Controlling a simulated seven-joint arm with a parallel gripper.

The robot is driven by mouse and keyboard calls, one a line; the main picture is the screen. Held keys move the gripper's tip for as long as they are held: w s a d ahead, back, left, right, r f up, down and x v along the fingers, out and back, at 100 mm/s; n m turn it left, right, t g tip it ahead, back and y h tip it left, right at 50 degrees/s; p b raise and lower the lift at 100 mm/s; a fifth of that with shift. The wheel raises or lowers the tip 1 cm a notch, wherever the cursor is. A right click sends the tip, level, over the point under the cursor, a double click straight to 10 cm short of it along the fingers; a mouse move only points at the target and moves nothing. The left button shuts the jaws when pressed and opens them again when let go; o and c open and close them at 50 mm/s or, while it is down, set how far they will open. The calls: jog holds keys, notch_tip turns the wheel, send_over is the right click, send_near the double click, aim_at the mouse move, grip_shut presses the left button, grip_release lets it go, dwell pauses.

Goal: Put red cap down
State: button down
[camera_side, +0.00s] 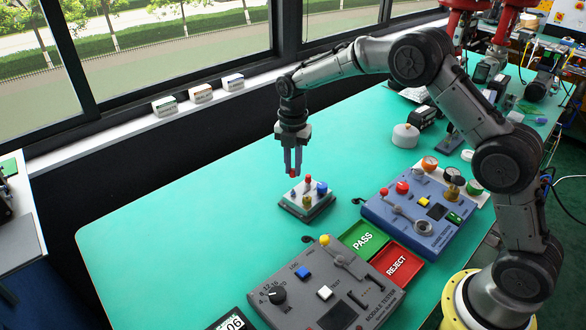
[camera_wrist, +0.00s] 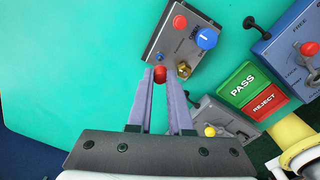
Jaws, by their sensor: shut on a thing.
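My gripper (camera_side: 293,170) is shut on a small red cap (camera_wrist: 160,74), held between its two fingertips. In the side view the cap shows as a red spot at the finger ends, above the near-left part of the light grey valve positioner (camera_side: 320,208). In the wrist view the positioner (camera_wrist: 168,44) lies just beyond the fingertips. I cannot tell whether the held cap touches the positioner.
The green PASS pad (camera_side: 363,240) and red REJECT pad (camera_side: 397,264) lie to the right. A blue tester box (camera_side: 425,238) and a grey module tester (camera_side: 300,310) stand nearby. The green table (camera_side: 190,235) is clear left of the positioner.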

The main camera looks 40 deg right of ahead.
jog(key=shift+f, duration=0.25)
jog(key=shift+m, duration=0.3)
jog(key=s, duration=0.2)
jog(key=s+f, duration=0.1)
jog(key=s, duration=0.2)
jog(key=shift+f, duration=0.2)
jog(key=s+r, duration=0.3)
jog(key=s, duration=1.7)
send_over(322, 229)
jog(key=shift+m, duration=0.3)
jog(key=f, duration=0.7)
jog(key=shift+s+d+f, duration=0.1)
jog(key=shift+s+f, duration=0.25)
jog(key=shift+f, duration=0.05)
jog(key=shift+w+f, duration=0.25)
jog(key=shift+f, duration=0.1)
jog(key=shift+w+f, duration=0.1)
jog(key=shift+f, duration=1.5)
jog(key=shift+f, duration=0.2)
